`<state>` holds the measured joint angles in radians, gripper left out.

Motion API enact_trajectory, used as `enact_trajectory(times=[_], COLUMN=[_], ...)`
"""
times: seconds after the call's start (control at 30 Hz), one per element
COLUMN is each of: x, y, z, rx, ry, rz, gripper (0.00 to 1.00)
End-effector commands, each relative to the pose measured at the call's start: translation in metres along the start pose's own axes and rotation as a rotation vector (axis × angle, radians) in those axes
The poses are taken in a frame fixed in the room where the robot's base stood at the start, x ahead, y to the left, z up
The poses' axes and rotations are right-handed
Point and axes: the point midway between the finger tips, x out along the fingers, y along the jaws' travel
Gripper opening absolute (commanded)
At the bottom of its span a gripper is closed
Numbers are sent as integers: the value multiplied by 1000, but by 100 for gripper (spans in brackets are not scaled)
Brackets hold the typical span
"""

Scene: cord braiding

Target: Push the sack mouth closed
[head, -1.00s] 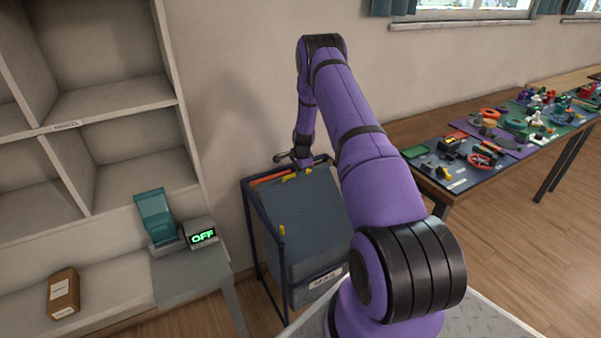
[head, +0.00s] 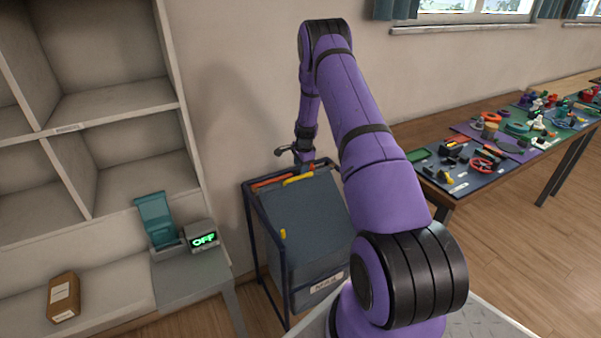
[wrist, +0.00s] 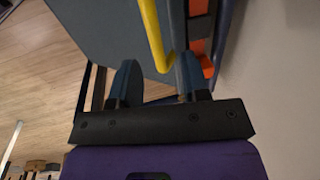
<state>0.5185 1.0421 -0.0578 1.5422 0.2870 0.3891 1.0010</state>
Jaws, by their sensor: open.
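The grey-blue sack (head: 305,215) hangs in a dark blue metal frame (head: 272,250) against the wall, with a label low on its front. At its top a yellow bar (head: 298,178) lies along the near edge of the mouth, and an orange-red strip (head: 268,182) shows behind it. The yellow bar (wrist: 152,35) and the orange part (wrist: 199,48) also show in the wrist view, with a narrow gap between them. My gripper (head: 304,165) is just above the far end of the mouth. Its two blue fingers (wrist: 157,80) are apart with nothing clearly held. Contact with the bar cannot be told.
A small table with an OFF display (head: 203,240) and a teal holder (head: 156,215) stands left of the frame. Shelves (head: 110,115) rise behind it, with a brown package (head: 63,297) below. A long workbench (head: 450,135) of tools stands right. The wall is close behind the sack.

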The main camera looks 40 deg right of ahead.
Motion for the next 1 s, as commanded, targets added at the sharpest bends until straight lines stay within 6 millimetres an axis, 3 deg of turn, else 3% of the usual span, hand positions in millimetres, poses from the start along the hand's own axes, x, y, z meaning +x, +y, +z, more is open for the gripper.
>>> enact_trajectory(times=[0.2,0.4,1.0], x=[-39,-56,-58], y=[-1,-1,-1], z=[0,0,0], rx=[1,1,0], ry=[0,1,0], rz=[-2,-2,-2], gripper=[42,42,42])
